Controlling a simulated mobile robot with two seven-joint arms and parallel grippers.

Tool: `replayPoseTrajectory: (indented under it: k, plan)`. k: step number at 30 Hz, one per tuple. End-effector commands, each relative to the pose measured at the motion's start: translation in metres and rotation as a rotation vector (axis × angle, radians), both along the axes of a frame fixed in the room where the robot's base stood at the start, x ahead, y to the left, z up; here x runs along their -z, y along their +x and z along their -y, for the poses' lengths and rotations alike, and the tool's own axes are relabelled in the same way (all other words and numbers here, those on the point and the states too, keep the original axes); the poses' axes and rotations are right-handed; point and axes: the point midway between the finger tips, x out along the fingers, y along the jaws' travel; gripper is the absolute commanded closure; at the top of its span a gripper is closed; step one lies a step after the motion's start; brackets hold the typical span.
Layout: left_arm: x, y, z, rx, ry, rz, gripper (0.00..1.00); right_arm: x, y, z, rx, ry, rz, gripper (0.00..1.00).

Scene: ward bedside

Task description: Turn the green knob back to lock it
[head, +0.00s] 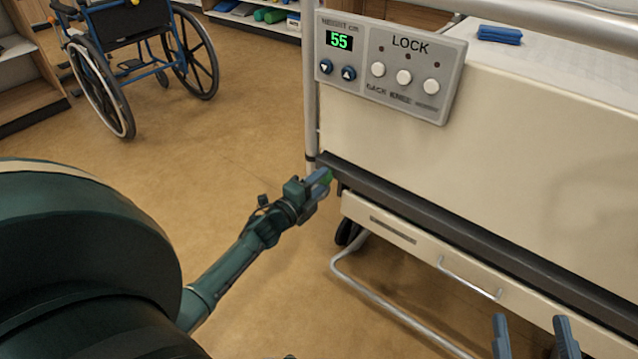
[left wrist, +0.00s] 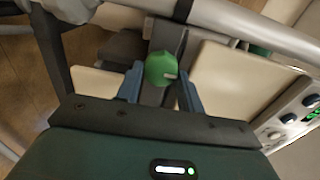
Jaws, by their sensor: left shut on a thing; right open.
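The green knob (left wrist: 160,69) sits between the two fingers of my left gripper (left wrist: 160,88) in the left wrist view, with a small pale mark on its right side. In the head view a bit of the knob (head: 327,175) shows at the tips of my left gripper (head: 319,182), by the corner of the bed end. The fingers are shut on the knob. My right gripper (head: 533,338) is open and empty at the bottom right of the head view, in front of the drawer.
A control panel (head: 390,62) marked LOCK, reading 55, hangs on the bed end above my left gripper. A drawer (head: 400,236) with a metal handle is below. A wheelchair (head: 135,45) stands at the back left. The floor between is clear.

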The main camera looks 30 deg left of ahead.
Motion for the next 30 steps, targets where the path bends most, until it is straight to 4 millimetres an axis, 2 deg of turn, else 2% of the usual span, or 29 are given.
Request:
replayPoseTrajectory:
  k: [17, 18, 24, 30]
  plan:
    - [0.0004, -0.0002, 0.0002, 0.000, 0.031, 0.001, 0.85, -0.0036, 0.0006, 0.0005, -0.001, 0.000, 0.010, 0.46]
    - [0.0004, -0.0001, 0.0002, 0.000, 0.030, 0.001, 0.59, -0.0034, 0.0007, 0.0005, -0.001, 0.000, 0.009, 0.46]
    - [0.0003, -0.0001, 0.0001, 0.000, 0.029, 0.001, 0.43, -0.0008, 0.0011, 0.0009, 0.000, -0.003, 0.005, 0.46]
    - [0.0002, -0.0001, 0.0000, 0.000, 0.028, 0.002, 0.42, 0.0019, 0.0007, 0.0011, 0.000, -0.006, -0.001, 0.46]
